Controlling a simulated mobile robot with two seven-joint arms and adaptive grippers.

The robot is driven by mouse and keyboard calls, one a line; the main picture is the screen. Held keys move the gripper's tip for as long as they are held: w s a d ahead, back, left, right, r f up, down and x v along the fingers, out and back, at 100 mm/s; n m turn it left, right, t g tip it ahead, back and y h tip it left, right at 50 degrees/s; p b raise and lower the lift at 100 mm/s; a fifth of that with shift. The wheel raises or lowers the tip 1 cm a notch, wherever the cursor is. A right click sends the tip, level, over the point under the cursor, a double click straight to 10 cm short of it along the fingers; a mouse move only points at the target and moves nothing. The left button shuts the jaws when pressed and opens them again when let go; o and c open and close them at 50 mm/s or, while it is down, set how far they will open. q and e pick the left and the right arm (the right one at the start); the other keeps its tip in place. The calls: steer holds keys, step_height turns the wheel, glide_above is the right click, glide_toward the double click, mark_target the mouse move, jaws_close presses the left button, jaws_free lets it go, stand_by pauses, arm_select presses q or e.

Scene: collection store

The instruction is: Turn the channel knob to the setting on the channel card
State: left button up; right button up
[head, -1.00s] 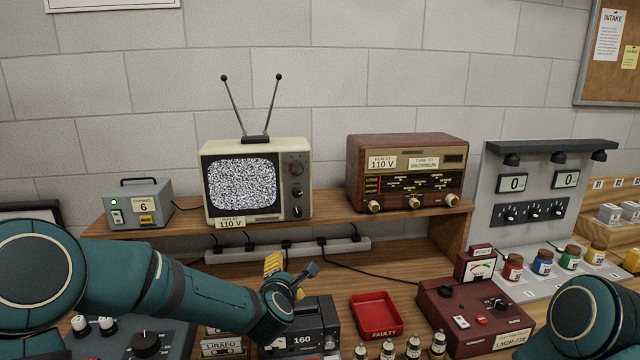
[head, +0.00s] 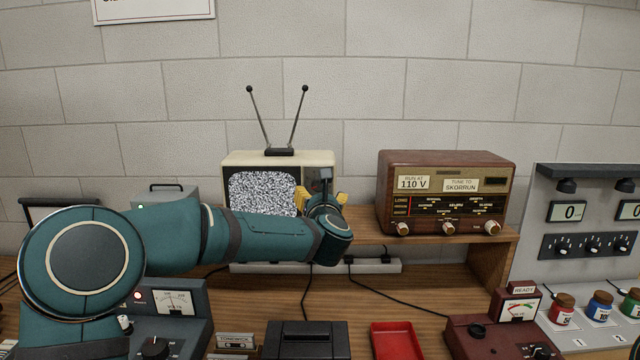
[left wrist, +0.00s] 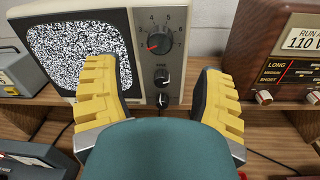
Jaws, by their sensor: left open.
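The television (head: 240,160) shows static on the back shelf; my left arm hides its lower front and knob panel in the head view. In the left wrist view the channel knob (left wrist: 160,43) is dark with a red pointer toward the left, near the low numbers; the exact setting is hard to read. Smaller tuning knobs (left wrist: 161,76) sit below it. My left gripper (left wrist: 163,90) is open and empty, its yellow fingers apart in front of the panel, below the channel knob. It also shows in the head view (head: 325,200). The channel card is hidden now; earlier it read 6.
A grey box (head: 172,192) stands left of the television, partly behind my arm. A brown radio (head: 445,180) stands to its right. A red tray (head: 397,342), a black device (head: 305,340) and a maroon tester (head: 475,340) are on the bench below.

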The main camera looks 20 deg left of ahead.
arm_select(q)
steer(key=p+x, duration=0.1)
steer(key=x, duration=0.7)
steer(key=shift+w, duration=0.3)
jaws_close()
